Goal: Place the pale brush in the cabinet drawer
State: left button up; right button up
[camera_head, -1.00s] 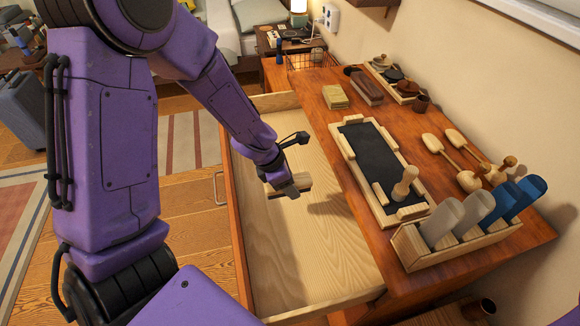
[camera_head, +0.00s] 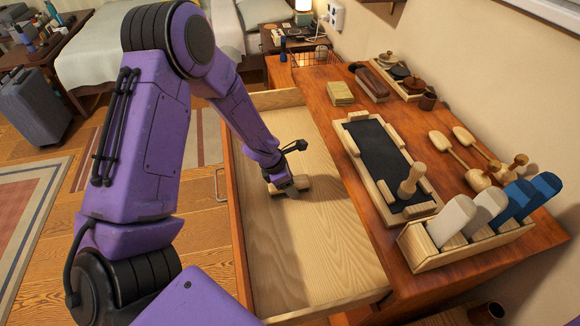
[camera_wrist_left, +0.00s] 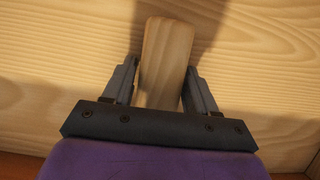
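The pale wooden brush (camera_head: 303,183) is low inside the open cabinet drawer (camera_head: 330,255), at or just above its bare wooden floor. In the left wrist view the brush (camera_wrist_left: 167,62) stands out between the two fingers, slightly tilted. My left gripper (camera_head: 290,187) reaches down into the drawer at the brush. In the left wrist view the gripper (camera_wrist_left: 163,82) has a finger on each side of the brush, with a narrow gap seeming to show on the left; whether it grips is unclear. My right gripper is out of view.
The wooden cabinet top (camera_head: 320,100) beside the drawer holds a dark-lined tray (camera_head: 385,160), a rack (camera_head: 430,255) of white and blue-handled items, wooden spoon-like tools (camera_head: 450,150) and small boxes (camera_head: 340,92). The drawer's front part is clear.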

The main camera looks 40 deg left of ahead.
pick_arm(q)
jog(key=shift+o, duration=0.8)
jog(key=shift+r, duration=0.25)
jog(key=p+v, duration=0.3)
jog(key=v, duration=0.8)
jog(key=shift+r, duration=0.4)
